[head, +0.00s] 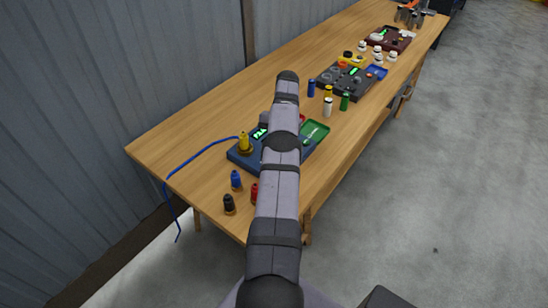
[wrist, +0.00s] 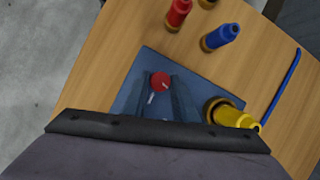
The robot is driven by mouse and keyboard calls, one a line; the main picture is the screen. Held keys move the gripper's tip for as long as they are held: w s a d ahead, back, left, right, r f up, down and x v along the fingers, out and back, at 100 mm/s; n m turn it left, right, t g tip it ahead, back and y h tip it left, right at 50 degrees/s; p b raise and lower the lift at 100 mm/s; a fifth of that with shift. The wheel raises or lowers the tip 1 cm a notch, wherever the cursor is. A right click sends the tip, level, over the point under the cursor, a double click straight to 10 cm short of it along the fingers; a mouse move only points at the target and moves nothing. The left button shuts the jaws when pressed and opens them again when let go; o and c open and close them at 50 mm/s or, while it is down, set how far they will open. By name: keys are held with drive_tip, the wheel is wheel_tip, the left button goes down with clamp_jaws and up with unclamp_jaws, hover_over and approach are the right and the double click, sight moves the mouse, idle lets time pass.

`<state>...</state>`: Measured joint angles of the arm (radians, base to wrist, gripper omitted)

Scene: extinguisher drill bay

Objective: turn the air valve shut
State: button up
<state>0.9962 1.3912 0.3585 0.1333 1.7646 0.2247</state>
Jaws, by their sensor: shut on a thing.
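The air valve is a red round knob (wrist: 160,80) with a pale mark, on a dark blue panel (wrist: 150,57). In the wrist view my gripper (wrist: 161,88) reaches over the panel, with one dark finger on each side of the knob, shut on it. In the head view the blue panel (head: 238,157) with its lit green display (head: 259,133) is partly behind my arm, which hides the knob and my gripper. A yellow fitting (head: 244,142) stands on the panel, with a blue hose (head: 190,160) running left from it.
Loose blue (head: 236,181), red (head: 254,193) and black (head: 229,204) fittings stand on the wooden table (head: 180,130) before the panel. A green tray (head: 315,132) lies beyond my arm. More panels, such as a dark one (head: 345,82), stand farther back. Table left of the panel is mostly clear.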

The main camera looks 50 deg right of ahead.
drive_tip(key=o, duration=1)
drive_tip(key=shift+o, duration=0.2)
drive_tip(key=shift+r, duration=0.55)
wheel_tip(320, 180, up, 9)
drive_tip(key=p, duration=0.5)
drive_tip(key=shift+p, duration=0.4)
